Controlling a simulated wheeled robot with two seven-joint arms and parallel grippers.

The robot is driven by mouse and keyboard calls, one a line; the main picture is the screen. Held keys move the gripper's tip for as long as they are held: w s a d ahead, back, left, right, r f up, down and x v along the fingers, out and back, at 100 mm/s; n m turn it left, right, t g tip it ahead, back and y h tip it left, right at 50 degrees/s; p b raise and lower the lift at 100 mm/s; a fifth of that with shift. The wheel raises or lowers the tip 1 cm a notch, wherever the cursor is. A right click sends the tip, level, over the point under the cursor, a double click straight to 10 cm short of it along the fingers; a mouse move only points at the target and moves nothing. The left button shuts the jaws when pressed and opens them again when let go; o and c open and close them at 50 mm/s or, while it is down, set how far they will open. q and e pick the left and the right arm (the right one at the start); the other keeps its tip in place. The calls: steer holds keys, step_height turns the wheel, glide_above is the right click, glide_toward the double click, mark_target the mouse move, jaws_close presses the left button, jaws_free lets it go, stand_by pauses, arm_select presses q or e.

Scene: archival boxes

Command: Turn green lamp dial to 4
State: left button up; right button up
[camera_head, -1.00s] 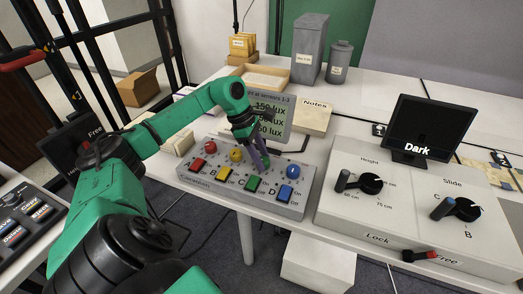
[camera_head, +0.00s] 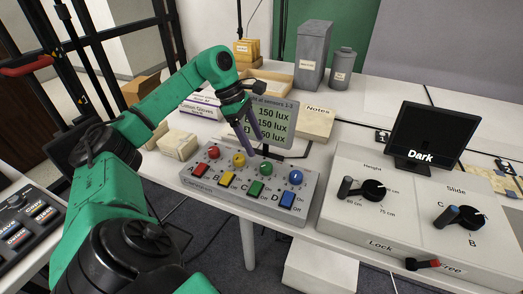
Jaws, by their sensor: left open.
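The grey lamp control box (camera_head: 240,200) stands on the white table in the head view, with a row of round dials behind a row of coloured switches. The green dial (camera_head: 266,169) is third from the left, behind the green switch (camera_head: 255,188). Its number marks are too small to read. My left gripper (camera_head: 252,141) is open and empty, above and behind the green dial and apart from it, in front of the display. The display (camera_head: 274,118) reads 150 lux on its upper lines; my gripper partly covers it. My right gripper is not in view.
The yellow dial (camera_head: 239,160) and blue dial (camera_head: 296,177) flank the green one closely. A larger white control panel (camera_head: 400,225) with black knobs stands to the right, under a screen reading Dark (camera_head: 428,135). The Notes box (camera_head: 314,123) stands behind.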

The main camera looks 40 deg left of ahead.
arm_select(q)
steer(key=w+p+v, duration=0.1)
steer(key=v, duration=0.5)
steer(key=shift+s, duration=0.45)
